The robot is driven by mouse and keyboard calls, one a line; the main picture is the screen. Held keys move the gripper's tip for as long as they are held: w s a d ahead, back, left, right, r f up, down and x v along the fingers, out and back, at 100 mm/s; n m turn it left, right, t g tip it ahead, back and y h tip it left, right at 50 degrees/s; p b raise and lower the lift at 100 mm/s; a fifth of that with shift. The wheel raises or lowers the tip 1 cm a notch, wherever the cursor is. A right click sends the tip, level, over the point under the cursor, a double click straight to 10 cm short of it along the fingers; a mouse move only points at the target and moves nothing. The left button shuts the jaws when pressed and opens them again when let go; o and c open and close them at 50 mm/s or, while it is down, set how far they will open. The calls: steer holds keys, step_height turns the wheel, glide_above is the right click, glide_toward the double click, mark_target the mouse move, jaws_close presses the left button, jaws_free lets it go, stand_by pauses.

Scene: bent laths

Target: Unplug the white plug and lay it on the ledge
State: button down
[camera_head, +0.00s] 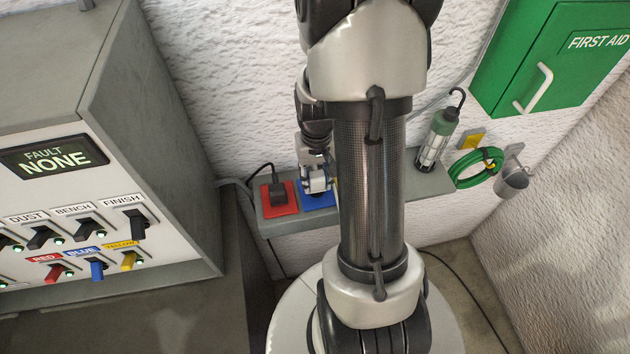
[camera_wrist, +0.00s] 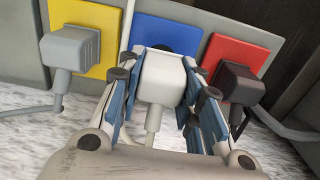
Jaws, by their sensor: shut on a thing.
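The white plug (camera_wrist: 162,78) is between the fingers of my gripper (camera_wrist: 160,95), which is shut on it, in the wrist view. It is in front of the blue socket plate (camera_wrist: 170,33), whose dark blue round face shows partly behind it. I cannot tell whether its pins are in the socket. Its pale cord hangs from its underside. In the head view, my gripper (camera_head: 316,183) is over the blue plate (camera_head: 316,200), and the plug is hard to make out. The grey ledge (camera_head: 410,198) runs along the wall, partly hidden by my arm.
A black plug (camera_wrist: 236,84) sits at the red plate (camera_wrist: 236,55), and a grey plug (camera_wrist: 70,48) at the yellow plate (camera_wrist: 84,22). A lamp (camera_head: 437,135) stands at the ledge's right end. A green cable coil (camera_head: 475,167) hangs beyond. The switch panel (camera_head: 95,215) is left.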

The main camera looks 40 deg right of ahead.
mark_target(317, 173)
steer(key=shift+r+p, duration=1.2)
steer(key=shift+r, duration=0.45)
